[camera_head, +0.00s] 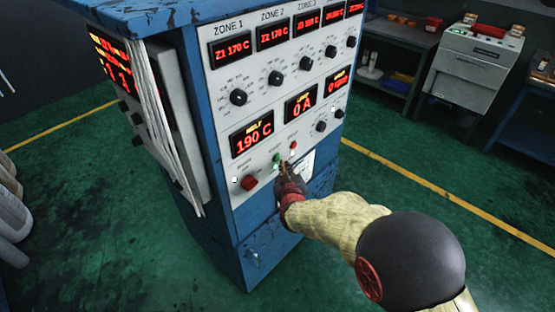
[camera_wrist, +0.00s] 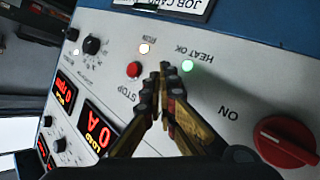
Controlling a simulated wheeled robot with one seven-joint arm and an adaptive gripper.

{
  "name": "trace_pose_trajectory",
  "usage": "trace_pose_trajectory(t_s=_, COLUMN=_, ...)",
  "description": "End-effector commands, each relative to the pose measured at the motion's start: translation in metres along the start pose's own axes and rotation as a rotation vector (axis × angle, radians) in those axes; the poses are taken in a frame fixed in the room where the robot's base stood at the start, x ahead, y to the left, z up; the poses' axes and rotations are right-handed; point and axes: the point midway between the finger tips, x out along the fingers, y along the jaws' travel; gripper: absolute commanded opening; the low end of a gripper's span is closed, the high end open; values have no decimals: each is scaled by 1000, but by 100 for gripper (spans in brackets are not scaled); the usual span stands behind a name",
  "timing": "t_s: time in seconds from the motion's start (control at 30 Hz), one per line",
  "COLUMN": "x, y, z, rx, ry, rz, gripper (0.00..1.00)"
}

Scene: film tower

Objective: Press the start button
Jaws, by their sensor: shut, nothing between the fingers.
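The control panel (camera_head: 262,140) is the pale front face of a blue cabinet. My gripper (camera_head: 284,165) is shut and empty, its fingertips at the lower part of the panel. In the wrist view, the fingertips (camera_wrist: 165,68) lie between the red STOP button (camera_wrist: 133,69) and the lit green HEAT OK lamp (camera_wrist: 187,66). No button marked START can be read; the fingers cover that patch of panel. I cannot tell whether the tips touch it. The STOP button also shows in the head view (camera_head: 293,145), just above the gripper.
A red rotary knob (camera_wrist: 285,140) by the word ON sits right of the fingers in the wrist view. A lit RUN lamp (camera_wrist: 145,48) is near STOP. A readout (camera_head: 253,138) shows 190 C. Cables (camera_head: 163,125) hang at the cabinet's left. Green floor (camera_head: 380,185) is clear at right.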

Motion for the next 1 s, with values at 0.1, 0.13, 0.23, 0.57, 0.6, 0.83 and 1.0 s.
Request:
trace_pose_trajectory(t_s=0.1, x=0, y=0, z=0, rx=0, ry=0, rz=0, gripper=0)
trace_pose_trajectory(t_s=0.13, x=0, y=0, z=0, rx=0, ry=0, rz=0, gripper=0)
trace_pose_trajectory(t_s=0.23, x=0, y=0, z=1, rx=0, ry=-1, rz=0, gripper=0)
trace_pose_trajectory(t_s=0.57, x=-19, y=14, z=14, rx=1, ry=-1, rz=1, gripper=0)
trace_pose_trajectory(t_s=0.6, x=-21, y=16, z=16, rx=1, ry=-1, rz=1, gripper=0)
trace_pose_trajectory(t_s=0.83, x=-33, y=25, z=24, rx=1, ry=0, rz=1, gripper=0)
trace_pose_trajectory(t_s=1.0, x=-35, y=25, z=26, rx=1, ry=0, rz=0, gripper=0)
